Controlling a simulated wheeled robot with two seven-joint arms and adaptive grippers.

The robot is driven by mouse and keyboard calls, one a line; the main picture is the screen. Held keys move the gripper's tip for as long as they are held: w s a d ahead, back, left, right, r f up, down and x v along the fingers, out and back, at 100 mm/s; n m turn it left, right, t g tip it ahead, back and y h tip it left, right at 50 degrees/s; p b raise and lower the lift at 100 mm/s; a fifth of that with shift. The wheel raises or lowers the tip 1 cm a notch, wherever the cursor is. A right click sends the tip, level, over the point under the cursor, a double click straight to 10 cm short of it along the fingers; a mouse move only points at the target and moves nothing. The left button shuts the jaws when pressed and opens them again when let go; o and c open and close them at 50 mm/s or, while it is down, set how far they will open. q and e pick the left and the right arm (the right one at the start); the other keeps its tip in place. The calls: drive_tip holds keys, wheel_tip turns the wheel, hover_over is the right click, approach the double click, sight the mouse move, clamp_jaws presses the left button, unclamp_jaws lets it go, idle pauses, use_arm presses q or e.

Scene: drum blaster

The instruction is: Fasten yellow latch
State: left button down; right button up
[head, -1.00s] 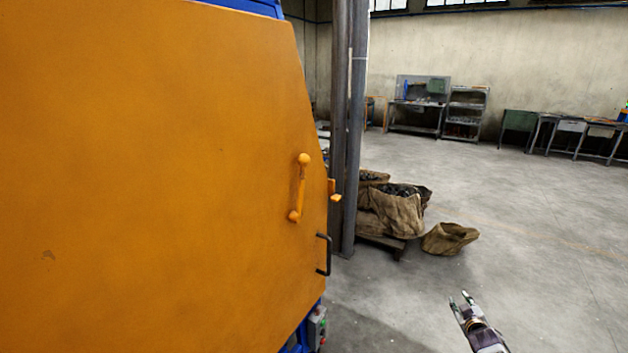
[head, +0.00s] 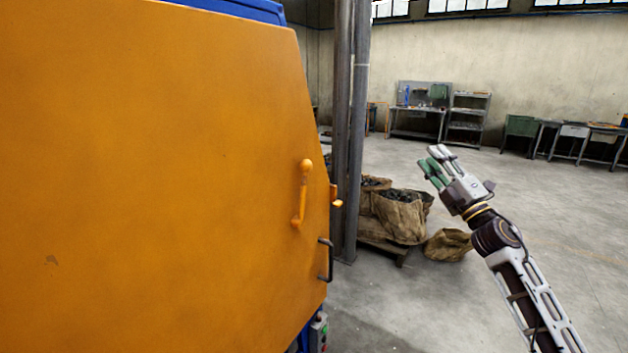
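The yellow latch (head: 302,193) is a handle-like lever with a round knob at its top. It stands nearly upright near the right edge of the big orange door (head: 150,180). A small yellow catch piece (head: 336,197) sticks out at the door's edge, to the right of the latch. My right gripper (head: 433,161) is raised in the free space to the right of the door, well apart from the latch. Its fingers with green pads point up and left, and nothing shows between them. Whether they are apart is hard to judge. My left gripper is not in view.
A black pull handle (head: 326,260) sits below the latch on the door edge. A steel column (head: 350,130) stands just behind the door. Sacks of dark pieces (head: 400,215) rest on a pallet. The floor at right is open, with workbenches (head: 420,110) far back.

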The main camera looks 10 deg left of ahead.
drive_tip(key=s+a+r+n+g+y, duration=0.3)
drive_tip(key=s+a+n+g, duration=0.2)
drive_tip(key=s+n, duration=0.2)
drive_tip(key=s+a+r+n+g+y, duration=0.3)
drive_tip(key=s+a+n+g+y, duration=0.1)
drive_tip(key=s+a+n+g, duration=0.15)
drive_tip(key=s+a+f+n+g+h, duration=0.4)
drive_tip(key=s+a+f+n+g, duration=0.1)
drive_tip(key=s+n, duration=0.5)
drive_tip(key=shift+s+a+f+n+g, duration=0.25)
drive_tip(key=shift+a+f+n+g, duration=0.25)
drive_tip(key=shift+f, duration=0.5)
drive_tip(key=shift+d+f, duration=0.1)
drive_tip(key=shift+f, duration=0.05)
drive_tip(key=shift+n, duration=0.25)
